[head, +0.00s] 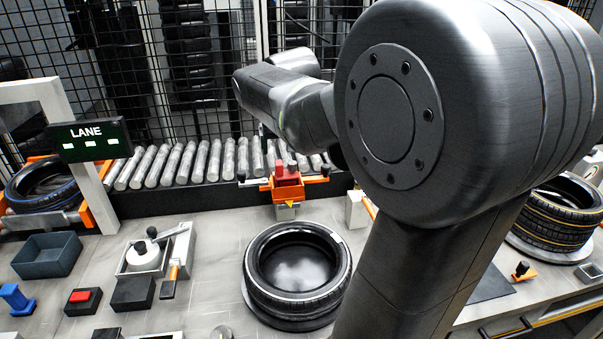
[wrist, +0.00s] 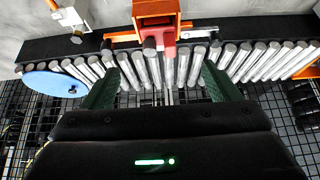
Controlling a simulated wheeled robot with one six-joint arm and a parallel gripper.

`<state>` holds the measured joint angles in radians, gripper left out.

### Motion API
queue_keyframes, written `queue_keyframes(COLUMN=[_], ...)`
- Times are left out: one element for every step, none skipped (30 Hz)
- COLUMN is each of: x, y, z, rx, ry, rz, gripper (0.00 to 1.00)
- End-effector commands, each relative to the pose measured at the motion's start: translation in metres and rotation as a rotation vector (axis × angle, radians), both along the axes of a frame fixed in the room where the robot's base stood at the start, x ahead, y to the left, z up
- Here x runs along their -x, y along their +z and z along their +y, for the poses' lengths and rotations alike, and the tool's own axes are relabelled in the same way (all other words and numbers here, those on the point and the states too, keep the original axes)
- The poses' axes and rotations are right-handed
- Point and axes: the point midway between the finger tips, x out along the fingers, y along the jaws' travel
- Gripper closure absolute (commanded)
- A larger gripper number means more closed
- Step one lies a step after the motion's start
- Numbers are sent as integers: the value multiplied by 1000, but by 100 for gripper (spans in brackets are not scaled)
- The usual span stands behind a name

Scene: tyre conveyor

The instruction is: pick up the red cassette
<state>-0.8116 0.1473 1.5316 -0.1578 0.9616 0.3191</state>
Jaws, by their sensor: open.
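The red cassette (head: 287,169) appears to be the red piece seated in an orange holder (head: 288,190) by the front edge of the roller conveyor. In the wrist view its red end (wrist: 167,40) sticks out of the orange holder (wrist: 156,10) at the top centre. My gripper (wrist: 160,84) is open, with its two green fingers apart and nothing between them but rollers behind. The cassette lies beyond the fingertips, roughly in line with the gap. In the head view my arm shows, but I cannot make out the fingers.
The roller conveyor (head: 188,165) runs behind the holder, with a wire fence (head: 110,60) beyond. A tyre (head: 297,268) lies on the bench in front. A black block with a red top (head: 82,298) and a blue-grey bin (head: 47,255) stand at left. A blue disc (wrist: 55,84) shows at the wrist view's left.

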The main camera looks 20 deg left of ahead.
Motion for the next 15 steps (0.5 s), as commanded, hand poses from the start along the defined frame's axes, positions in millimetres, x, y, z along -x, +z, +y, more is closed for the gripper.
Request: queue_keyframes(x=[-3, -5, -8, -11, -13, -17, -19, -22, -25, -27, -29, -30, -32, -32, -33], y=[-8, -12, -19, -25, -30, -37, -43, -47, -53, -57, -60, -64, -66, -68, -69], z=[2, 3, 5, 7, 8, 11, 12, 13, 15, 16, 17, 18, 19, 20, 20], rx=[3, 3, 4, 4, 5, 4, 6, 4, 4, 3, 3, 3, 2, 2, 1], ry=[0, 0, 0, 0, 0, 0, 0, 0, 0, 0, 0, 0, 0, 0, 0], rz=[4, 4, 5, 4, 5, 4, 5, 5, 5, 4, 3, 3, 2, 3, 2], gripper=[18, 18, 18, 18, 18, 18, 18, 18, 18, 18, 18, 18, 18, 18, 18])
